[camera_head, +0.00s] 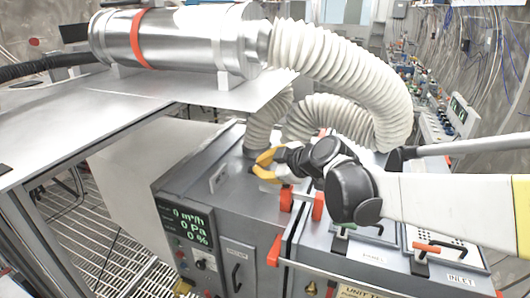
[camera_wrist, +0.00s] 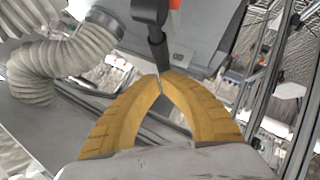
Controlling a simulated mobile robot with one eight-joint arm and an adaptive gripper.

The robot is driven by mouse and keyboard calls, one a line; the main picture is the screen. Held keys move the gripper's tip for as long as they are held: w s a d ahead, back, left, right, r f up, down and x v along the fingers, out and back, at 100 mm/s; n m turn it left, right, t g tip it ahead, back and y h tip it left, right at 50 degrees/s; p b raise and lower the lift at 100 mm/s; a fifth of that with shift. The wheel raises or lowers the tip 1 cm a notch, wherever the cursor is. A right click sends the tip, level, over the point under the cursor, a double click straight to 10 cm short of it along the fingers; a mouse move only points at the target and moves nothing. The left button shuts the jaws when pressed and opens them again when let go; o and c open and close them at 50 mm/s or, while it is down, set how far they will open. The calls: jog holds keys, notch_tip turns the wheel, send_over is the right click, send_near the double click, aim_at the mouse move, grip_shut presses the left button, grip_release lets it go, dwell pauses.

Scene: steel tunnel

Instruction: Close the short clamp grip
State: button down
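My gripper (camera_head: 257,164) has two curved yellow fingers and is over the top of the grey machine, beside the hose base. In the wrist view, the fingertips of my gripper (camera_wrist: 160,80) come together, with nothing clearly held between them. A dark rod-like part (camera_wrist: 158,45) appears just beyond the tips; I cannot tell whether it touches them. Upright red clamp grips (camera_head: 318,206) stand just in front of my gripper. Which grip is the short one is not clear, and my wrist partly hides this area.
A ribbed white hose (camera_head: 345,72) arches close behind my arm. A metal cylinder (camera_head: 180,38) lies on the steel table (camera_head: 70,125) at left. The grey machine's display (camera_head: 187,226) faces front. Panels with red-tipped handles (camera_head: 427,247) are at right.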

jog(key=shift+w+f, duration=0.15)
jog(key=shift+f, duration=0.1)
jog(key=f+b, duration=0.2)
jog(key=shift+w+a+f+b, duration=0.1)
jog(key=shift+w+a+b, duration=0.05)
jog(key=shift+w+b, duration=0.15)
jog(key=shift+r, duration=0.2)
